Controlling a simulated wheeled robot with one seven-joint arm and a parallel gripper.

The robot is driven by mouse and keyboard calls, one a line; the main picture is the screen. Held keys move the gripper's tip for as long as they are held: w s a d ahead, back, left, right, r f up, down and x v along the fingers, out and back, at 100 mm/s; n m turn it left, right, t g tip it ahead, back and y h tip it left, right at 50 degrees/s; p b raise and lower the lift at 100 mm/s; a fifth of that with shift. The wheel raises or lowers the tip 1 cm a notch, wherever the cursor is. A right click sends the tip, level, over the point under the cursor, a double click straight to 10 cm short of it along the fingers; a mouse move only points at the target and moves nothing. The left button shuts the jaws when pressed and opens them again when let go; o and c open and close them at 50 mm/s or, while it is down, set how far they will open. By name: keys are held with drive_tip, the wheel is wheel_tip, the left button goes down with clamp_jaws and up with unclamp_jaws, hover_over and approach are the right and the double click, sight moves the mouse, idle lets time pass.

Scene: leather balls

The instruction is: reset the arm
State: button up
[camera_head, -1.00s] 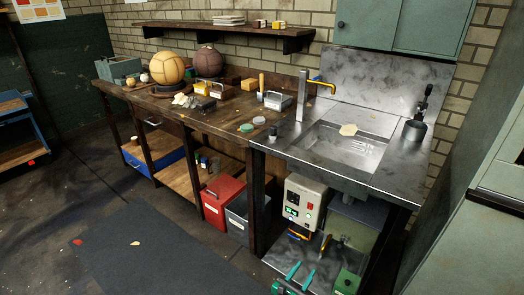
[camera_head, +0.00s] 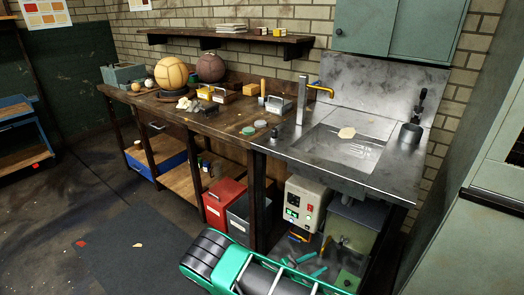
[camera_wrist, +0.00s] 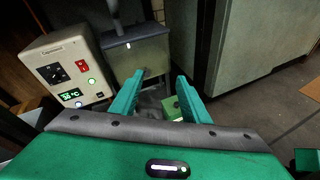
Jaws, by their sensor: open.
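My gripper (camera_wrist: 161,84) is open in the wrist view. Its two teal fingers stand apart with nothing held between them. It faces the space under the sink bench, beside a control box (camera_wrist: 70,75) with a lit display and a grey-green tank (camera_wrist: 138,55). In the head view my green and black arm reaches in at the bottom, in front of the lower shelf of the sink bench (camera_head: 345,165). The control box shows there too (camera_head: 303,205).
A wooden workbench (camera_head: 225,125) carries a tan ball (camera_head: 171,74), a brown ball (camera_head: 210,67) and small tools. A red bin (camera_head: 223,200) and a grey bin (camera_head: 245,217) stand beneath it. Tall cabinets (camera_head: 470,240) close off the right. Floor at left is mostly clear.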

drive_tip(key=s+d+r+m+g+y, duration=0.2)
drive_tip(key=s+d+r+m+g, duration=0.15)
drive_tip(key=d+r+m, duration=0.45)
drive_tip(key=s+d+r+m+g+y, duration=0.2)
drive_tip(key=d+r+m+g, duration=0.2)
drive_tip(key=r, duration=0.7)
drive_tip(key=s+d+r+m+g+y, duration=0.25)
drive_tip(key=d+r+m, duration=0.35)
drive_tip(key=r, duration=0.4)
drive_tip(key=s+r+m+y, duration=0.2)
drive_tip(key=s+r, duration=0.3)
drive_tip(key=s, duration=0.3)
drive_tip(key=s+d+r+m+t+y, duration=0.1)
drive_tip(key=s+r+m, duration=0.3)
drive_tip(key=s, duration=0.4)
drive_tip(key=s+d+r+m+y, duration=0.1)
drive_tip(key=s+r+m+y, duration=0.2)
drive_tip(key=s+r, duration=0.3)
drive_tip(key=s+m, duration=0.1)
drive_tip(key=s, duration=0.2)
drive_tip(key=shift+r+t, duration=0.3)
drive_tip(key=shift+r, duration=0.05)
drive_tip(key=shift+w+d, duration=0.1)
drive_tip(key=shift+w+f, duration=0.25)
drive_tip(key=shift+w, duration=0.35)
